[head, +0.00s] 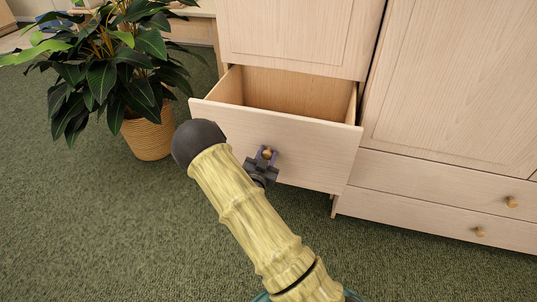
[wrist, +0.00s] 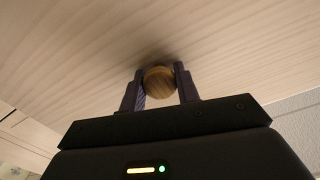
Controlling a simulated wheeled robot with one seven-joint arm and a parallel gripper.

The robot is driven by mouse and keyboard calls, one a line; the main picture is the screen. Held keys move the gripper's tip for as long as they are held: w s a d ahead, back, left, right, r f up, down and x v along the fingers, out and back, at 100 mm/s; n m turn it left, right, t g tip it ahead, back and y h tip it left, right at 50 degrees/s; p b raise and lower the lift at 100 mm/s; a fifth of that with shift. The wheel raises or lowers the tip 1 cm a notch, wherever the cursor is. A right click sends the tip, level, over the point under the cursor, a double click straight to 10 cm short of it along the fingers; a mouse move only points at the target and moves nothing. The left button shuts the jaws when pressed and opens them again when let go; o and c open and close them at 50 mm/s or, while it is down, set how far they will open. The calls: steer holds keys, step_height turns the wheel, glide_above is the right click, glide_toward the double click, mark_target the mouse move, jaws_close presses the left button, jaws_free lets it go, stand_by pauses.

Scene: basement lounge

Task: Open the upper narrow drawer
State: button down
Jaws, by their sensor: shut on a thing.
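A pale wood drawer (head: 310,147) stands pulled out of the left cabinet in the head view, and its inside looks empty. Its front also fills much of the wrist view (wrist: 80,60). A round wooden knob (wrist: 159,80) sits on that front. My gripper (head: 266,154) is at the drawer front, shut on the knob, with one finger on each side of it in the wrist view (wrist: 160,85). My arm covers part of the lower left of the drawer front in the head view.
A closed panel (head: 300,35) is above the drawer. To the right are a tall door (head: 455,85) and two closed wide drawers (head: 430,185) with knobs. A potted plant (head: 148,135) stands close on the left. Green carpet (head: 110,230) in front is clear.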

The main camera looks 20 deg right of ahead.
steer(key=c, duration=1)
jaws_free()
steer(key=shift+c, duration=0.2)
steer(key=shift+s+a, duration=0.1)
steer(key=p+v, duration=0.2)
steer(key=v, duration=1.5)
steer(key=shift+p, duration=0.35)
steer(key=shift+a, duration=0.1)
